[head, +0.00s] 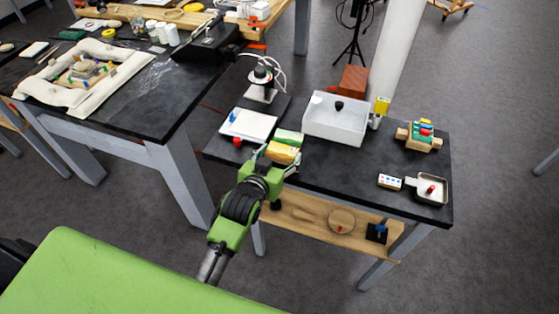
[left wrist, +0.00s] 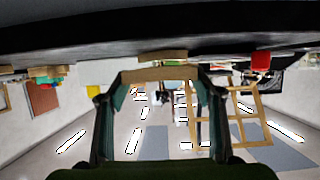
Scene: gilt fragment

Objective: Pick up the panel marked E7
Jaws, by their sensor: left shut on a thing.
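My left gripper (head: 279,159) is at the front edge of the black side table and is shut on a yellow-tan piece (head: 283,152). In the left wrist view this piece is a tan bar (left wrist: 155,75) spanning the gap between the two fingertips. I cannot read an E7 mark on it, so I cannot tell if it is the panel. A green block (head: 288,137) lies just behind it on the table. My right gripper is not in view.
On the side table (head: 330,180) stand a white bin (head: 335,120), a white pad (head: 248,124), a small metal tray (head: 432,188) and a rack of coloured pieces (head: 420,135). A wooden shelf (head: 300,213) lies below. A larger black table (head: 150,105) stands left.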

